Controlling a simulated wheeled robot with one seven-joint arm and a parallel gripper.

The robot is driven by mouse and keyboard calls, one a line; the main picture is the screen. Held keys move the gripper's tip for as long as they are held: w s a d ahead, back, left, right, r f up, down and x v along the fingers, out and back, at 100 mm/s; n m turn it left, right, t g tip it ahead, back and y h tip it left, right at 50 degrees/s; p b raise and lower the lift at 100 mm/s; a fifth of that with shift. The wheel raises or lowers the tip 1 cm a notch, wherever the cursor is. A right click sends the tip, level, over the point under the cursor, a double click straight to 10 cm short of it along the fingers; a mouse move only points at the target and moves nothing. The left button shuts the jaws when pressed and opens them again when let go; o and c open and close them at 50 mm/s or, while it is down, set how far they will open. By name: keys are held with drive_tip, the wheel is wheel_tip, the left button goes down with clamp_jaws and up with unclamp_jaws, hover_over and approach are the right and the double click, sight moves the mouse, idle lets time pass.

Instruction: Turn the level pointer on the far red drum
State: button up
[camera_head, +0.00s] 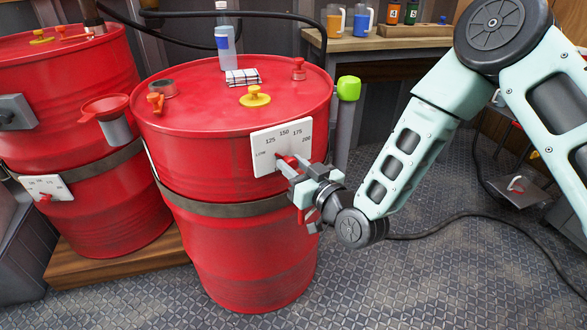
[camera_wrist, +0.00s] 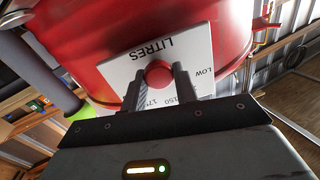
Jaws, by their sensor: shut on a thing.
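The middle red drum (camera_head: 240,255) stands closest to my gripper. A white gauge plate (camera_head: 264,150) on its side carries the marks 125, 150, 175, 200 and LOW. My gripper (camera_head: 292,168) is at this plate, shut on its red pointer (camera_head: 282,160). In the wrist view, the pointer's round red knob (camera_wrist: 158,72) sits between the two fingers, in front of the plate (camera_wrist: 193,55), which reads LITRES. The fingers hide part of the scale. A second red drum (camera_head: 70,85) stands at the left, with its own white plate (camera_head: 45,185) and red pointer.
A clear bottle (camera_head: 226,45), checked cloth (camera_head: 243,77) and yellow cap (camera_head: 255,97) are on the middle drum's lid. A red funnel (camera_head: 105,106) sits between the drums. A green-topped post (camera_head: 348,90) stands right of the drum. A black cable (camera_head: 470,217) crosses the floor.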

drive_tip(key=m+b, duration=0.1)
drive_tip(key=m, duration=0.2)
drive_tip(key=shift+d+f+m, duration=0.1)
drive_tip(key=shift+f+m, duration=0.05)
drive_tip(key=shift+m, duration=0.25)
drive_tip(key=m+b, duration=0.1)
drive_tip(key=m, duration=0.2)
drive_tip(key=shift+w+m+t, duration=0.1)
drive_tip(key=shift+m+t, duration=0.3)
drive_tip(key=m+b, duration=0.1)
drive_tip(key=m, duration=0.3)
drive_tip(key=shift+d+f, duration=0.1)
drive_tip(key=shift+m+t+h, duration=0.3)
drive_tip(key=shift+m+h, duration=0.2)
drive_tip(key=shift+m, duration=1.9)
drive_tip(key=o, duration=1)
drive_tip(key=shift+c, duration=0.2)
